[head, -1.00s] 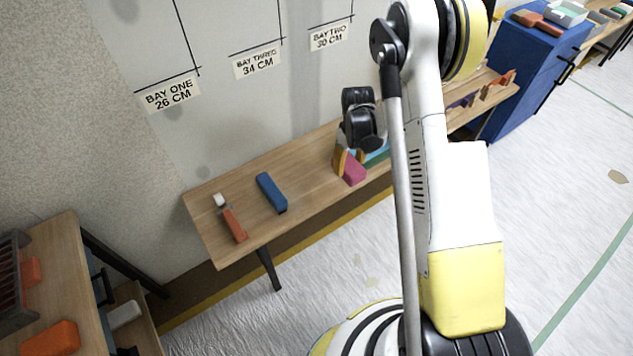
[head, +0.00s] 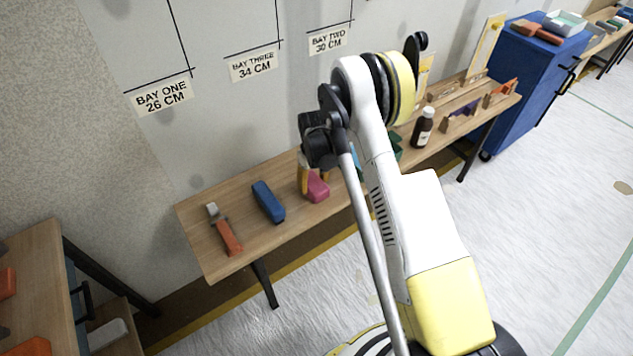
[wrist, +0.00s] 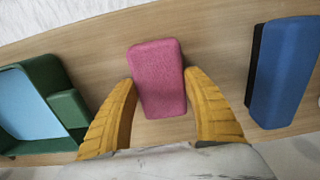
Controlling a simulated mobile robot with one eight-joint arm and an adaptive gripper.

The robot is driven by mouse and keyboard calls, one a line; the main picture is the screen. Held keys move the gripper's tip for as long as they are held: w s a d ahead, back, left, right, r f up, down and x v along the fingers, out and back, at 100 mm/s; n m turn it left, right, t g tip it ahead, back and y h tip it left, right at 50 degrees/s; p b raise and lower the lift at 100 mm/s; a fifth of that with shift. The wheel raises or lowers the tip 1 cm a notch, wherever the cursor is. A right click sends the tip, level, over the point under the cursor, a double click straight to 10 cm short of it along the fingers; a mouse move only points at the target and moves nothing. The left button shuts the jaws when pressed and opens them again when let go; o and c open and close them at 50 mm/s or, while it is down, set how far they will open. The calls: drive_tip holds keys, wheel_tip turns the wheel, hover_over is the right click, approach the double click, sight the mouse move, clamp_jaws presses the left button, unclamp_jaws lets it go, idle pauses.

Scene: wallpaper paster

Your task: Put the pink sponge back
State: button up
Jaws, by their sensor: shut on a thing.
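The pink sponge (head: 318,188) is at the front of the long wooden bench, right of a blue block (head: 268,202). In the wrist view the pink sponge (wrist: 158,72) lies between the two ribbed yellow fingers of my gripper (wrist: 160,80). The fingers are shut on its sides, near its lower half in the picture. My gripper (head: 313,178) points down at the bench in the head view, partly hidden by my wrist. I cannot tell whether the sponge touches the bench top or is just above it.
In the wrist view a green tray with a light blue inside (wrist: 28,105) is left of the sponge, and the blue block (wrist: 285,70) is right. An orange-handled scraper (head: 225,230) lies at the bench's left end. A dark bottle (head: 423,128) stands farther right. Bare wood surrounds the sponge.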

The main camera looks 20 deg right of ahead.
idle(0.3)
drive_tip(key=o, duration=1.2)
drive_tip(key=shift+f, duration=0.15)
wheel_tip(320, 180, up, 11)
drive_tip(key=p, duration=0.5)
wheel_tip(320, 180, up, 14)
drive_tip(key=f+t, duration=0.1)
hover_over(313, 183)
drive_tip(key=s, duration=0.3)
drive_tip(key=s+r+m+t, duration=0.2)
drive_tip(key=s+r, duration=0.5)
drive_tip(key=r, duration=0.5)
drive_tip(key=s+r+t, duration=0.1)
drive_tip(key=s+r, duration=0.1)
drive_tip(key=s, duration=0.4)
drive_tip(key=s+r+m+t, duration=0.1)
drive_tip(key=s+r, duration=0.1)
drive_tip(key=s, duration=0.5)
drive_tip(key=s+r+t, duration=0.1)
drive_tip(key=s+t, duration=0.1)
drive_tip(key=s, duration=0.4)
drive_tip(key=shift+s+d+r+m, duration=0.15)
drive_tip(key=shift+s+r+m, duration=0.15)
drive_tip(key=shift+r, duration=0.1)
